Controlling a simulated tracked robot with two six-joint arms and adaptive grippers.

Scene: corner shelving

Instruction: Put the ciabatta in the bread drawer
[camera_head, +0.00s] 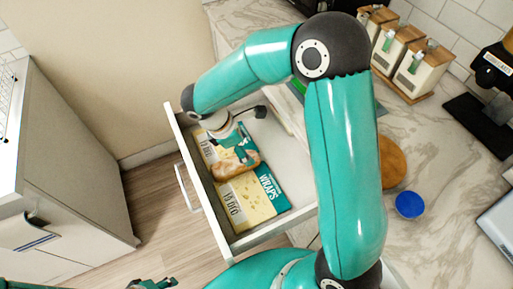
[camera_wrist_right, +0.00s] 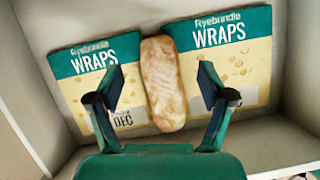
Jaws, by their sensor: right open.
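The ciabatta (camera_wrist_right: 163,84), a pale brown loaf, lies inside the open white drawer (camera_head: 229,244), between and partly over two wraps packs. In the head view the ciabatta (camera_head: 236,167) shows just below my right gripper (camera_head: 240,143). In the right wrist view my right gripper (camera_wrist_right: 160,90) is open, with one finger on each side of the loaf and no visible grip on it. Gaps show between the fingers and the loaf. Part of my left gripper (camera_head: 152,284) shows at the bottom edge of the head view; its jaws are unclear.
The wraps packs (camera_wrist_right: 95,72) and (camera_wrist_right: 228,60) lie flat in the drawer. On the marble counter are a blue lid (camera_head: 409,205), a round wooden board (camera_head: 391,163) and several canisters (camera_head: 421,72). A white cabinet (camera_head: 75,160) stands at left, with floor between.

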